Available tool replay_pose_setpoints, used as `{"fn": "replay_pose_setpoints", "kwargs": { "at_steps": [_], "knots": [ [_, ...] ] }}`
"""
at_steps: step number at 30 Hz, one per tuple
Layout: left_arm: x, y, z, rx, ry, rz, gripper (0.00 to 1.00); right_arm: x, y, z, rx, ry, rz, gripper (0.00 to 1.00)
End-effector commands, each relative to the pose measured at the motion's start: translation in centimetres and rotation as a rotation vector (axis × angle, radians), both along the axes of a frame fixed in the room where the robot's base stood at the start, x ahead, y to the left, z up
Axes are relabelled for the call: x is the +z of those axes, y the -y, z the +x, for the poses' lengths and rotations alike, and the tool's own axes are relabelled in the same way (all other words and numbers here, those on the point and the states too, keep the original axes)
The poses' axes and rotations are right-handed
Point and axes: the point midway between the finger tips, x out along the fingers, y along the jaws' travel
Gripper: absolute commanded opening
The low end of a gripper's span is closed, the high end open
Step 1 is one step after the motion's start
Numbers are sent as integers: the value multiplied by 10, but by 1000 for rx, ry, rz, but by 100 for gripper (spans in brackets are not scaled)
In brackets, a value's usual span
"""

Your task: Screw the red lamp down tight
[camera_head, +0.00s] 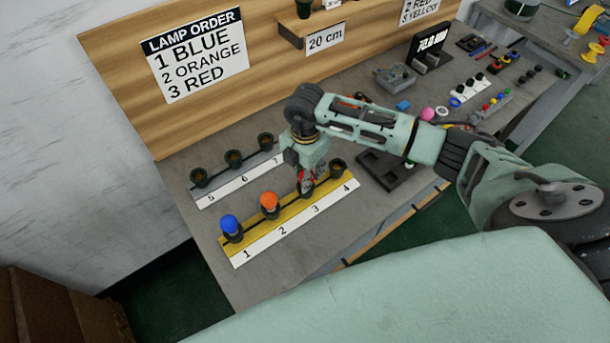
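The red lamp (309,175) is at socket 3 of the yellow strip (290,216). Only small red patches of it show between the fingers of my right gripper (306,180). This gripper points down over socket 3, with its fingers around the lamp. I cannot tell whether they press on it, and the lamp's seating in the socket is hidden. A blue lamp (230,224) stands in socket 1 and an orange lamp (269,201) in socket 2. Socket 4 (338,168) is empty. My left gripper is not in view.
Behind is a second strip (222,191) with empty sockets marked 5 to 7. A dark tray (386,172) lies right of the yellow strip, below my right arm. A sign (197,53) lists blue, orange, red. Small parts crowd the bench's far right.

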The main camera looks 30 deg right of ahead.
Motion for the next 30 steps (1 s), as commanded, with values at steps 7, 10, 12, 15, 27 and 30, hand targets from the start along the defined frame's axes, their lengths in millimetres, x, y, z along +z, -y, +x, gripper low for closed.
{"fn": "replay_pose_setpoints", "kwargs": {
  "at_steps": [7, 10, 12, 15, 27, 30],
  "knots": [
    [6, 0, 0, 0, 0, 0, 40, 1, -1, -1, -75, -4, 1, 6],
    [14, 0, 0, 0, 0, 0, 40, 2, -1, -2, -209, -5, 1, 6],
    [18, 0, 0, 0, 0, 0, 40, 2, 0, -1, -297, -4, 0, 6],
    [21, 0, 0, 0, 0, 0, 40, 0, -1, -1, -376, -5, 0, 6],
    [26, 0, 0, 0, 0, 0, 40, 1, 0, -1, -455, -3, 0, 6],
    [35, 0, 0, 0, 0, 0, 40, 2, 0, -2, -588, -5, 0, 6]
  ]
}}
